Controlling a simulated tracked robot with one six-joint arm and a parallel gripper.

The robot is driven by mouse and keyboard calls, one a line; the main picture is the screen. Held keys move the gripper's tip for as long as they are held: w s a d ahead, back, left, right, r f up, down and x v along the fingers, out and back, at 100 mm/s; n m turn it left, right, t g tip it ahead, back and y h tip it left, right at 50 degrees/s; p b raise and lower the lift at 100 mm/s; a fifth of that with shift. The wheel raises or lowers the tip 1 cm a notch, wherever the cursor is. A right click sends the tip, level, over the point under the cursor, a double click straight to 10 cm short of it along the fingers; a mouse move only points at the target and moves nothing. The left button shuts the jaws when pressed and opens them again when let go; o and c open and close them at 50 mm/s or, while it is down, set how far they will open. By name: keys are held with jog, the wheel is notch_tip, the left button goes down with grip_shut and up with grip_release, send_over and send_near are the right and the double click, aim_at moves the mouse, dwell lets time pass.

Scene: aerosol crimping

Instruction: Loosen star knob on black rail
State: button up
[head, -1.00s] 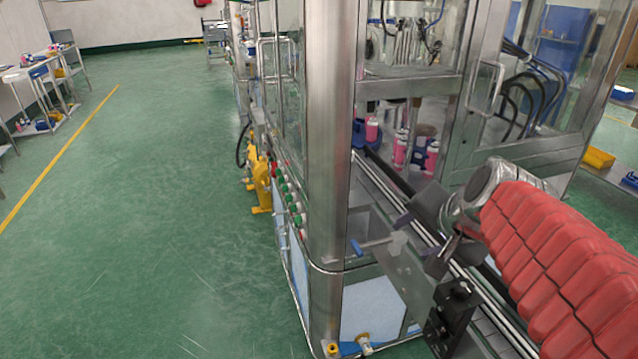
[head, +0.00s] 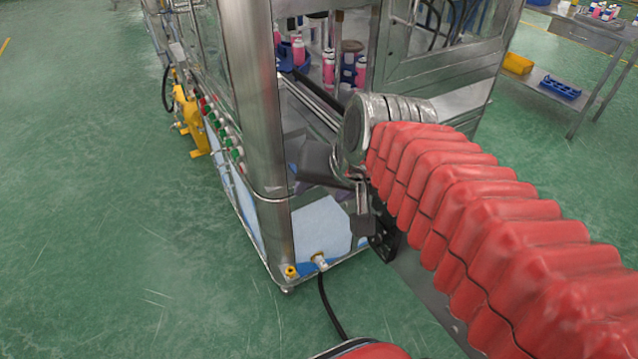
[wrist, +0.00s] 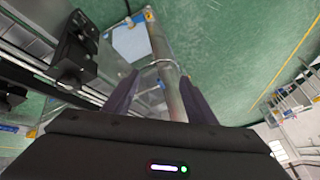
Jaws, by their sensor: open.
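My gripper (head: 338,192) is at the corner of the steel machine in the head view, partly hidden by my wrist. In the wrist view my gripper (wrist: 160,98) is open, its two dark fingers apart with nothing held. A black block with knob-like parts (wrist: 76,50) shows at upper left of the wrist view, beside the left finger and apart from it. A dark knobbed part (head: 382,240) shows just below my gripper in the head view, mostly hidden by my arm. I cannot clearly make out the star shape of a knob.
The machine's steel corner post (head: 262,100) stands left of my gripper; it also shows between the fingers in the wrist view (wrist: 165,65). A clear panel is close by. Pink cans (head: 328,68) stand inside the machine. A black hose (head: 330,305) lies below. Green floor is free at left.

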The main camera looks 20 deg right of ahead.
jog(key=s+a+f+n+g, duration=0.1)
jog(key=s+a+f+n, duration=0.2)
jog(key=s+a+n, duration=0.1)
jog(key=shift+s+n, duration=0.8)
jog(key=shift+s, duration=0.2)
jog(key=shift+c, duration=0.4)
